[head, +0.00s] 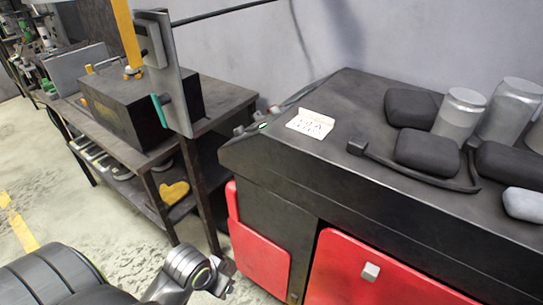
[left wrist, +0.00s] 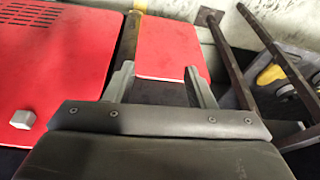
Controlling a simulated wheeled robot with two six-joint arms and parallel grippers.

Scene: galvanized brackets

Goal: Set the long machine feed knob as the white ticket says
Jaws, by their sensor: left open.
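The white ticket (head: 310,123) lies on the dark top of the long machine (head: 275,150), near its left end; its marks are too small to read. A pale square knob (head: 370,272) sticks out from the red front panel (head: 385,285). It also shows at the left of the left wrist view (left wrist: 23,118). I cannot tell whether this is the feed knob, or read its setting. My left gripper (head: 222,278) is low in front of the machine's left end, left of the pale knob and apart from it. In the left wrist view its fingers (left wrist: 160,70) are open and empty. My right gripper is not in view.
Dark pads (head: 425,152) and grey metal cylinders (head: 460,115) crowd the machine top at the right. A dark workbench (head: 225,95) with an upright plate (head: 172,75) stands at the left. Bare floor (head: 120,220) lies in front of the bench.

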